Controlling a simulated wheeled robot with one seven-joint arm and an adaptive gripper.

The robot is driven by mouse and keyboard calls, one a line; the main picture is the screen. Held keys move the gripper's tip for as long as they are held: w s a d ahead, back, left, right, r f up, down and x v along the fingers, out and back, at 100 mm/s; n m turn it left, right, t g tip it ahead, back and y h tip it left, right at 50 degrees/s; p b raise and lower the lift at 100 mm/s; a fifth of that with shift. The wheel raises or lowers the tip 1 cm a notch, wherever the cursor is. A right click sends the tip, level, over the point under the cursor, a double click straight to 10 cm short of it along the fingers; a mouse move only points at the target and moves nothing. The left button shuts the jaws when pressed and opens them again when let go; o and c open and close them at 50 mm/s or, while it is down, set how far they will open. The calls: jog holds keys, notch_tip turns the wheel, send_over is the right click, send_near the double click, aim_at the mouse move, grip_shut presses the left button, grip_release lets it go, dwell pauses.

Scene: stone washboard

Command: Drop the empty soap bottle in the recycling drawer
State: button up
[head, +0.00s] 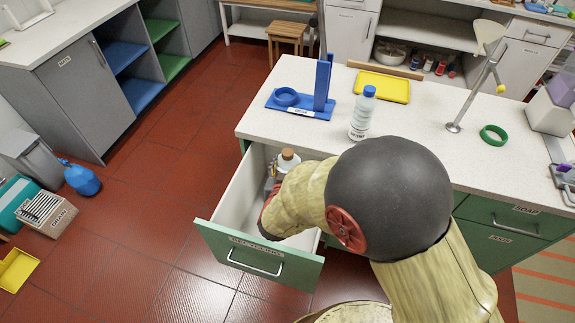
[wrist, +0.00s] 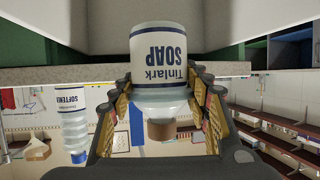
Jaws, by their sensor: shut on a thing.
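The soap bottle (wrist: 162,52) has a white label reading "Tinlark SOAP" and a brown cap. My gripper (wrist: 165,88) is shut on it, with a finger on each side. In the head view the bottle's brown cap and pale shoulder (head: 287,158) show over the recycling drawer, mostly behind my arm. The drawer (head: 240,243) has a green front with a "RECYCLING" label and is pulled open, with white walls. My arm hides much of its inside, so I cannot tell how far down the bottle is.
A softener bottle (head: 361,116) stands on the white counter (head: 425,115) just behind the drawer. A blue stand (head: 305,103), a yellow tray (head: 382,87) and a green ring (head: 494,134) are also there. Red floor (head: 150,215) left of the drawer is clear.

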jog(key=o, duration=1.1)
jog(key=shift+o, duration=0.2)
jog(key=v, duration=1.2)
jog(key=shift+f, duration=0.1)
